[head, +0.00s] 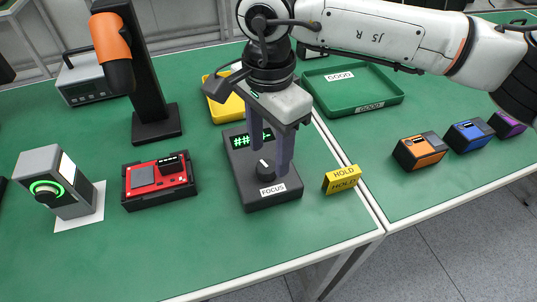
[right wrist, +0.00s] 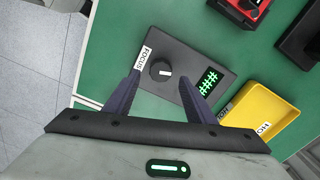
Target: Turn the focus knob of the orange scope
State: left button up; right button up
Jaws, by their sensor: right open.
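The orange scope (head: 108,38) is an orange tube on a black stand at the upper left in the head view. The dark FOCUS box (head: 252,193) has a green display and a round black knob (head: 265,166) with a white pointer mark; the knob also shows in the right wrist view (right wrist: 161,70). My right gripper (head: 270,161) points down over the box, open. In the right wrist view its fingertips (right wrist: 159,77) appear on either side of the knob, with gaps; I cannot tell whether they reach down to its height. My left gripper is not in view.
A red device (head: 158,184) lies left of the box, and a yellow HOLD block (head: 341,180) right of it. Behind are a yellow tray (head: 228,108) and a green GOOD tray (head: 393,98). A grey unit with a green ring (head: 52,172) stands far left.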

aim_at(269, 165)
jog(key=shift+f, duration=1.6)
jog(key=shift+c, duration=0.4)
